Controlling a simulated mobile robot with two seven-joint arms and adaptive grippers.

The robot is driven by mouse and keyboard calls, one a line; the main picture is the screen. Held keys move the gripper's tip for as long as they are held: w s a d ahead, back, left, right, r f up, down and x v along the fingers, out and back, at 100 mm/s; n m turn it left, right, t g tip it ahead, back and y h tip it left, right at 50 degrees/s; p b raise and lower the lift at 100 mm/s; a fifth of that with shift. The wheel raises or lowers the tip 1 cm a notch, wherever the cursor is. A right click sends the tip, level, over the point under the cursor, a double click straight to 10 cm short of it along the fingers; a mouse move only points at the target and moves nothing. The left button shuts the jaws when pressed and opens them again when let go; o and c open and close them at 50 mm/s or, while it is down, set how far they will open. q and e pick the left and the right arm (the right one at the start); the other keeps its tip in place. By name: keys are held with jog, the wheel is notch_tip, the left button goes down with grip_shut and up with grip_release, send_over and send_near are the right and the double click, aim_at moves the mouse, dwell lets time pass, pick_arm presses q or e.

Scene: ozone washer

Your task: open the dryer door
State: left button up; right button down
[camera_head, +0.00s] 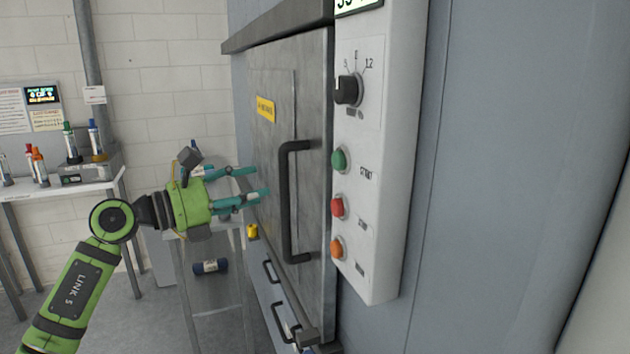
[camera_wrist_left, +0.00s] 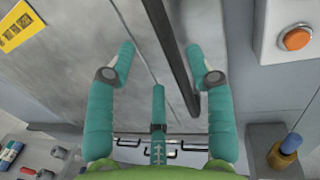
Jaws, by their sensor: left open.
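The dryer door (camera_head: 312,90) is a grey metal panel with a yellow label (camera_head: 265,108), and it looks shut. Its black vertical bar handle (camera_head: 285,205) is near the door's right edge. My left gripper (camera_head: 262,182) is open and empty, with teal fingers pointing right at the door, just left of the handle. In the left wrist view the handle (camera_wrist_left: 172,50) runs diagonally ahead, between the spread fingertips, nearer the right one. Whether any finger touches the handle or door, I cannot tell. My right gripper is not in view.
A white control panel (camera_head: 375,200) with a black knob (camera_head: 348,90) and green, red and orange buttons stands right of the door. Lower handles (camera_head: 285,320) sit below it. A metal rack (camera_head: 215,300) and a bench (camera_head: 105,185) with bottles are left.

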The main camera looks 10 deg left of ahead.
aim_at(282, 176)
pick_arm(q)
jog(key=shift+m, duration=0.5)
jog(key=p+x, duration=0.2)
jog(key=x, duration=0.1)
jog(key=r+p+x, duration=0.1)
jog(key=p+x, duration=0.1)
jog(key=x, duration=0.2)
jog(key=shift+s+d+r, duration=0.1)
jog(key=shift+s+r, duration=0.1)
grip_shut()
